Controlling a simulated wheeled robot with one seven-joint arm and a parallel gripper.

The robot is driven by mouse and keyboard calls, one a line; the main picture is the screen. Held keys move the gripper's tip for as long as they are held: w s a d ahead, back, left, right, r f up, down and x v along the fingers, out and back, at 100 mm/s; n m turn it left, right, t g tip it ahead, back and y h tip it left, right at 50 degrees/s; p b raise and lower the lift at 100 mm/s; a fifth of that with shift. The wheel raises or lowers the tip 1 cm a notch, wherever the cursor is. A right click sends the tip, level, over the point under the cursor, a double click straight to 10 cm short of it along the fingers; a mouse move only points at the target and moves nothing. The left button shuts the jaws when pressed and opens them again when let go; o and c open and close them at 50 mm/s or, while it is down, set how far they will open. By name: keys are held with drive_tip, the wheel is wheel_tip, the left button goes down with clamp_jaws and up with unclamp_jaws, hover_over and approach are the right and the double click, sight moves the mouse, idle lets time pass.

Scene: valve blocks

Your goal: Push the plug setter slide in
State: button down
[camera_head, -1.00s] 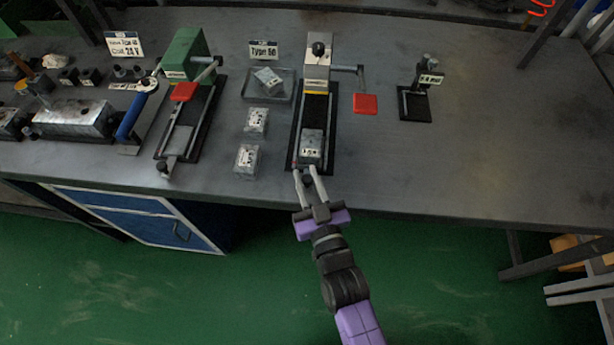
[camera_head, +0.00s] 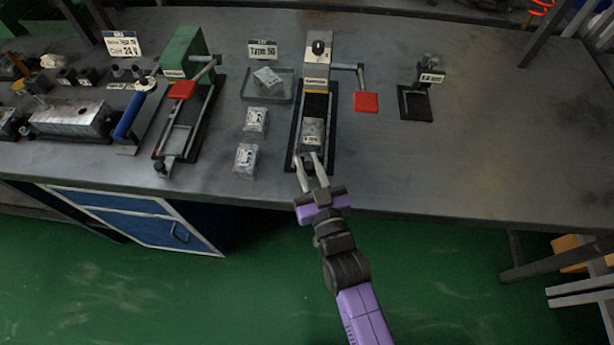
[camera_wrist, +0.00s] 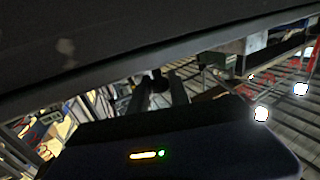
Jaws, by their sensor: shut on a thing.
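The plug setter (camera_head: 316,75) has a grey head with a yellow band on a long black base, and a red lever pad (camera_head: 366,102) on its right. A grey metal block (camera_head: 312,132) rides on its slide, a short way in front of the head. My gripper (camera_head: 307,161) is at the front end of the base, shut on the slide's dark knob (camera_wrist: 158,80). The knob shows between the fingers in the wrist view and is mostly hidden in the head view. Bare black track (camera_head: 316,105) lies between block and head.
A green press (camera_head: 186,52) with a red pad stands to the left. Two loose metal blocks (camera_head: 256,121) and a tray (camera_head: 285,92) with another block lie between. A small black stand (camera_head: 415,103) is at right. The table's right side is clear.

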drive_tip(key=shift+w, duration=0.7)
drive_tip(key=c, duration=1.3)
unclamp_jaws()
drive_tip(key=shift+o, duration=0.2)
drive_tip(key=shift+v, duration=0.85)
drive_tip(key=shift+b+v, duration=0.6)
drive_tip(key=shift+v, duration=2.5)
